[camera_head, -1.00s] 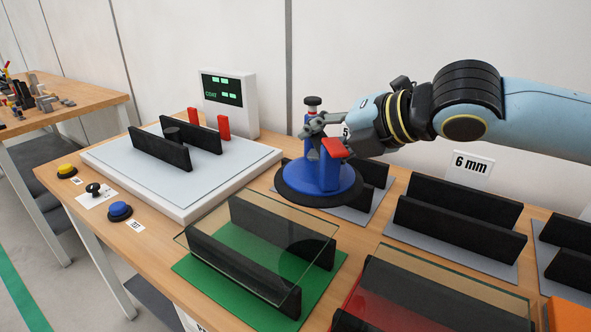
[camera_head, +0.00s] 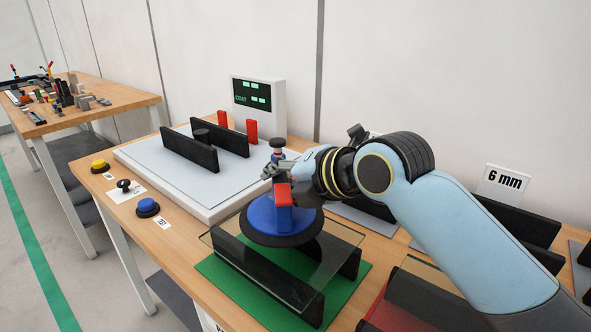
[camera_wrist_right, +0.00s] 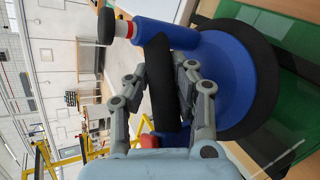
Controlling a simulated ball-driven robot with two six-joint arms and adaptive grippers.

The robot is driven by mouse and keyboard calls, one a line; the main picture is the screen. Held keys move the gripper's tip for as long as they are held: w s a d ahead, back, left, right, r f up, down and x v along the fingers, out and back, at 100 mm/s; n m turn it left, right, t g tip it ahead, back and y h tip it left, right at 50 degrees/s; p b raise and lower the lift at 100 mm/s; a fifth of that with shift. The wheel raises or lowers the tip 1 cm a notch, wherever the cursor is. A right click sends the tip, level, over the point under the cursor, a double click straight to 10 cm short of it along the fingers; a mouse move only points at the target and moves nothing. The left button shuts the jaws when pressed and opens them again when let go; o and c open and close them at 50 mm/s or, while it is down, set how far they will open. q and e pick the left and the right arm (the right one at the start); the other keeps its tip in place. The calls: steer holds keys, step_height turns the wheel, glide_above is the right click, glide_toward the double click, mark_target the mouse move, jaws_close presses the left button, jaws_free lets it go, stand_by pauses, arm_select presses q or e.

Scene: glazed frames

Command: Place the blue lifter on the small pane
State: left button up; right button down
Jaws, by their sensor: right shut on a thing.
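The blue lifter (camera_head: 268,217) has a round blue body, a black rim and an upright post with a red tab. My right gripper (camera_head: 275,171) is shut on its handle; the right wrist view also shows the fingers (camera_wrist_right: 160,80) around the dark handle bar of the lifter (camera_wrist_right: 228,75). The lifter is level over the back left part of the clear pane (camera_head: 318,262), the smaller-looking one, which lies across black rails on a green mat. I cannot tell whether its disc touches the glass. My left gripper is not in view.
A white platform (camera_head: 165,165) with black rails and red stops stands behind to the left, by a display box (camera_head: 259,103). Yellow (camera_head: 99,164) and blue (camera_head: 147,206) buttons sit at the table's left edge. A second pane over red (camera_head: 385,314) is front right, partly behind my arm.

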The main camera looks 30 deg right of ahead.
mark_target(272, 202)
steer(key=shift+f, duration=1.9)
steer(key=shift+f, duration=0.15)
steer(key=c, duration=1.1)
jaws_free()
steer(key=shift+f, duration=0.1)
steer(key=shift+c, duration=0.2)
steer(key=v, duration=1.2)
steer(key=shift+s, duration=0.1)
